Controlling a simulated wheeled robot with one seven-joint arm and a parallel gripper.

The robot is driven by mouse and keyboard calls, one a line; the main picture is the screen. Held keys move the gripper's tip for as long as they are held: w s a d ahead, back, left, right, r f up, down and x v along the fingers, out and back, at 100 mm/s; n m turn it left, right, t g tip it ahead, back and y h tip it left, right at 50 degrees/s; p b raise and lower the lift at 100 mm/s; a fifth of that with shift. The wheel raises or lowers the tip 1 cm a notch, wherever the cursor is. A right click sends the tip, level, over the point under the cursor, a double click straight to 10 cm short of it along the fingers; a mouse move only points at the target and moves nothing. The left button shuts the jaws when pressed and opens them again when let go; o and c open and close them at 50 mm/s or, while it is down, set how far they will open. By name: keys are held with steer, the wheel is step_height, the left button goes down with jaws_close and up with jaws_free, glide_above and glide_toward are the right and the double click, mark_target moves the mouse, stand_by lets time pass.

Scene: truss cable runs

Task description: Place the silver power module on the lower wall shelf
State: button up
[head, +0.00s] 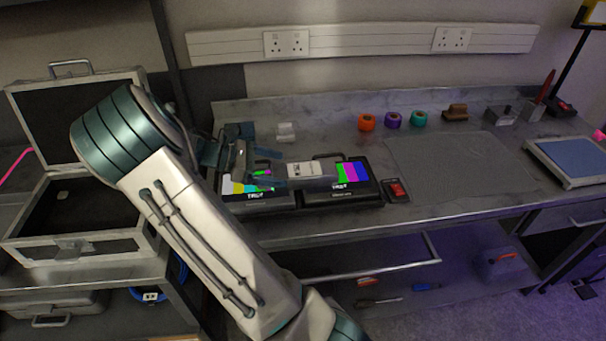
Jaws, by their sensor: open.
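A silver-grey block with a pale label (307,170), which looks like the power module, lies on or just above two black cases with colour-bar screens on the bench. My gripper (273,169) is open and reaches in from the left, its fingers pointing at the block's left end. I cannot tell whether the fingertips touch or straddle it. My arm crosses the left of the head view and hides part of the bench. No wall shelf can be made out clearly; the wall shows a pale socket rail (365,41).
An open case (75,246) stands at left. A grey mat (460,165) gives clear room at right. A rail (370,271) runs below the bench front.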

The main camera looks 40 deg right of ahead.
mark_target(302, 169)
steer(key=x, duration=0.3)
steer(key=p+x, duration=0.1)
steer(key=x, duration=0.1)
steer(key=shift+w+d, duration=0.1)
steer(key=shift+d, duration=0.4)
steer(key=shift+c, duration=0.3)
steer(key=shift+r, duration=0.1)
steer(key=c, duration=1.6)
steer(key=shift+r, duration=0.15)
